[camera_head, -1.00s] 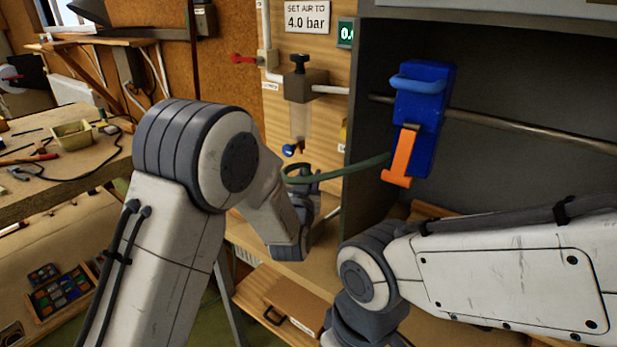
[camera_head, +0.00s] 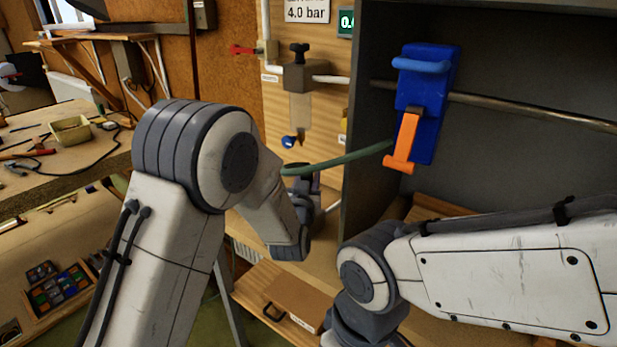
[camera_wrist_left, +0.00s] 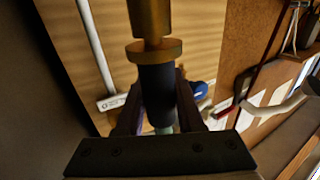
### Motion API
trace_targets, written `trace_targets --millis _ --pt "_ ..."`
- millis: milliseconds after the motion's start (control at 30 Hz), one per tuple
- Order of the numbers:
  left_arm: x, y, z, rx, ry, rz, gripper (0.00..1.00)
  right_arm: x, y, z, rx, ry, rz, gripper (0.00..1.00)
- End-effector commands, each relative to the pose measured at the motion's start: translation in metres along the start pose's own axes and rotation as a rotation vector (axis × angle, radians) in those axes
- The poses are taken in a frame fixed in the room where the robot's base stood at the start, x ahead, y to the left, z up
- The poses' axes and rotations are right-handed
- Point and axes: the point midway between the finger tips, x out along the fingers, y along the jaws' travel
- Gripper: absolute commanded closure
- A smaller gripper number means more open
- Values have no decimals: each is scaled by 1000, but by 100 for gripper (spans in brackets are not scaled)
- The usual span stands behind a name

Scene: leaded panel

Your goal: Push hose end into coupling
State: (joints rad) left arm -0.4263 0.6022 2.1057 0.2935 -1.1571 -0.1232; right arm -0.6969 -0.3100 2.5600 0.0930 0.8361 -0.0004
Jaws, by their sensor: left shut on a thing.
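My left gripper (camera_head: 306,182) is beside the wooden back panel in the head view. In the left wrist view my left gripper (camera_wrist_left: 158,105) has its fingers shut on the dark sleeve of the hose end (camera_wrist_left: 157,88). A brass, flanged piece (camera_wrist_left: 154,50) lies straight ahead of the sleeve and looks in line with it. I cannot tell whether it is the coupling or how deep the sleeve sits in it. My right gripper is not in view.
A regulator block (camera_head: 307,76) with a clear bowl and a blue knob (camera_head: 288,142) is on the panel above the left gripper. A dark cabinet wall (camera_head: 364,130) stands to the right, with a metal rail (camera_head: 520,110). A cluttered bench (camera_head: 75,160) is at left.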

Motion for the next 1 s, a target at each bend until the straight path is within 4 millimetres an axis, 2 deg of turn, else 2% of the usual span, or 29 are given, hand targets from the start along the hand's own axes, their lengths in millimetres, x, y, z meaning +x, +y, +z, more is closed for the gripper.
trace_targets --millis 200,233,300,333,633,733,867,1000 --pt "0 0 6 0 2 0 100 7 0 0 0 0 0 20" --pt "0 0 5 0 2 0 60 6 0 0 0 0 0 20" --pt "0 0 4 0 2 0 33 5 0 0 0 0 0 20" --pt "0 0 4 0 2 0 29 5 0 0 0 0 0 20" --pt "-1 0 6 0 -1 0 29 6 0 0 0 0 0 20" --pt "-7 0 6 0 0 0 29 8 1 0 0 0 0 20" --pt "-27 1 7 0 0 2 29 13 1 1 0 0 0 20" --pt "-56 0 7 0 0 2 29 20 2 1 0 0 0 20"
